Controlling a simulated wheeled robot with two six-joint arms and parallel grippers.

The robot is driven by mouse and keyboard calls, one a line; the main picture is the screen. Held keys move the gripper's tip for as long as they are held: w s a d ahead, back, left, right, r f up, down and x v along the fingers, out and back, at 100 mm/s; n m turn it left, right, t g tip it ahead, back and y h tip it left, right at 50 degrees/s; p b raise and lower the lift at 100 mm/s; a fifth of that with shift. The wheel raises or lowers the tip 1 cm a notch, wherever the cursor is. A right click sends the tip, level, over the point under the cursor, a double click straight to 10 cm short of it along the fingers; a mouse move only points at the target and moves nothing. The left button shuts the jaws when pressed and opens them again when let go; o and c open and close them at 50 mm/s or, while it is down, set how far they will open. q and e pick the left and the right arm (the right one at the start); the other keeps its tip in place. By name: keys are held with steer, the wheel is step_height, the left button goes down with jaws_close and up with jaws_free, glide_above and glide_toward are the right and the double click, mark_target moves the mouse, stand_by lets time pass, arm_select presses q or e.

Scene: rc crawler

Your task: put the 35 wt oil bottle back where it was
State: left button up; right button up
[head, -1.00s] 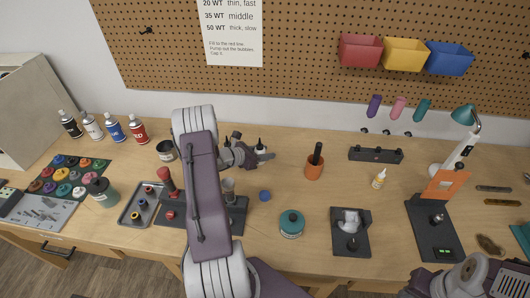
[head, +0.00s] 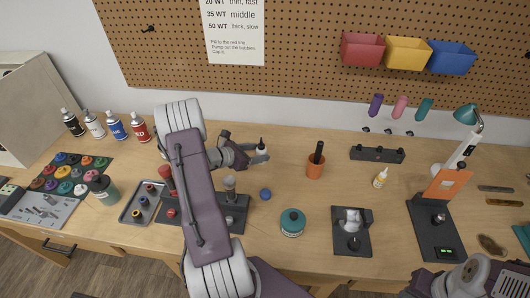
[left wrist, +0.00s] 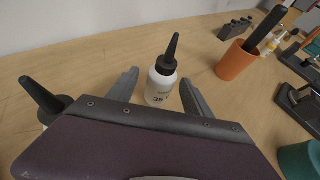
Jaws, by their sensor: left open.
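The 35 wt oil bottle (left wrist: 160,82) is white with a black pointed nozzle and a label reading 35. It stands upright on the wooden table in the left wrist view, and it also shows in the head view (head: 262,147). My left gripper (head: 252,154) is open, with its two fingers (left wrist: 158,88) on either side of the bottle and a visible gap to each. The bottle's base lies just beyond my gripper body. My right arm shows at the lower right of the head view, but its fingers do not show.
A second black-nozzled bottle (left wrist: 42,100) stands close at the left, partly hidden by my gripper. Table between bottle and cup is clear.

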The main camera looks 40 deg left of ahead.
arm_select(q)
steer(key=v, duration=0.7)
steer(key=shift+d, duration=0.1)
